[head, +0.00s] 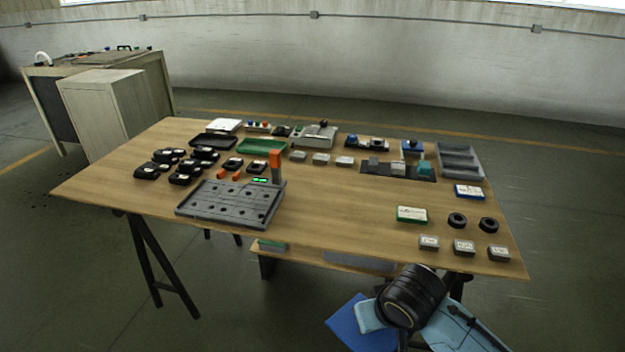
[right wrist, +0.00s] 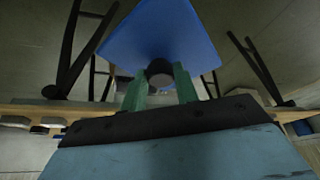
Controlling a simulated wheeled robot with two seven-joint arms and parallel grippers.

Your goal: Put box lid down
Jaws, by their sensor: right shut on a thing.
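The box lid appears as a flat blue panel (right wrist: 185,30) in the right wrist view, with a dark round knob (right wrist: 159,71) on the side facing me. My right gripper (right wrist: 160,84) has green fingers on both sides of the knob and is shut on it. In the head view the blue lid (head: 347,325) is in front of the table's near edge at bottom centre-right, apart from the tabletop and partly covered by my arm. My left gripper is not in view.
A wooden trestle table (head: 330,222) carries a grey fixture plate (head: 232,203), a green tray (head: 262,146), black parts, small grey boxes and a grey compartment tray (head: 460,161). Bare wood shows in its middle front. A lower shelf (head: 325,259) sits beneath. A pale cabinet (head: 105,110) stands behind left.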

